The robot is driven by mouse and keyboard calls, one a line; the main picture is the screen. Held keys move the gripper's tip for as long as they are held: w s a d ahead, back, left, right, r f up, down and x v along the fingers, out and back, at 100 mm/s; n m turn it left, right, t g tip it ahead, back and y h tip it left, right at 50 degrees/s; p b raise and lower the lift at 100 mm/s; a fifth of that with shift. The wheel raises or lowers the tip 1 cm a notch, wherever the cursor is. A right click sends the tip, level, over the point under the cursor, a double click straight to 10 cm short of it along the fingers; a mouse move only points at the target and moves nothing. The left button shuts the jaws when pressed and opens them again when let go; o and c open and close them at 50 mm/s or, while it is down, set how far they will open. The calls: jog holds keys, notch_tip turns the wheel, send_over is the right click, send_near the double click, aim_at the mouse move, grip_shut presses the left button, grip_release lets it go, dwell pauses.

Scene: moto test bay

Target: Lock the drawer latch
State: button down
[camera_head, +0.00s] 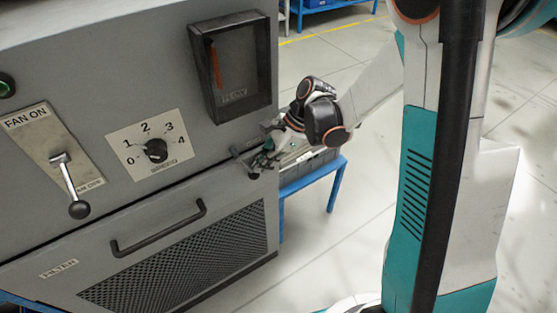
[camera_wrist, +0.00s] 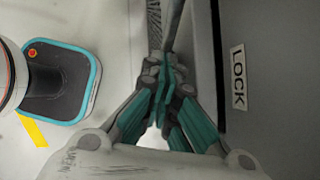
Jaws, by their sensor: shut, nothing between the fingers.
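The drawer (camera_head: 225,245) is a grey front with a dark bar handle, a mesh panel and a FILTER label; it looks closed. The drawer latch (camera_head: 240,162) is a small dark lever at the drawer's upper right corner. In the wrist view a dark bar (camera_wrist: 173,25), which looks like the latch lever, runs up from my fingertips. A LOCK label (camera_wrist: 238,78) is on the grey panel to the right. My gripper (camera_head: 266,158) is beside the latch, fingers together; it also shows in the wrist view (camera_wrist: 165,65). I cannot tell whether the fingertips touch the lever.
Above the drawer are a FAN ON lever (camera_head: 70,185), a SPEED dial (camera_head: 155,150) and a FLOW gauge (camera_head: 235,65) standing out from the panel. A blue-framed stand (camera_head: 335,185) with a grey bin is behind my gripper. Floor to the right is open.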

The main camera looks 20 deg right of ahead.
jog(key=shift+s+a+f+b, duration=0.2)
jog(key=shift+a+f+b, duration=0.25)
jog(key=shift+a, duration=0.2)
jog(key=shift+s+a+f+b, duration=0.2)
jog(key=shift+a+f+b, duration=0.15)
jog(key=shift+a+f, duration=0.2)
jog(key=shift+d, duration=0.15)
jog(key=w+d+r+p, duration=0.2)
jog(key=d+r, duration=0.1)
jog(key=d, duration=1)
jog(key=shift+p, duration=0.35)
jog(key=shift+r, duration=0.25)
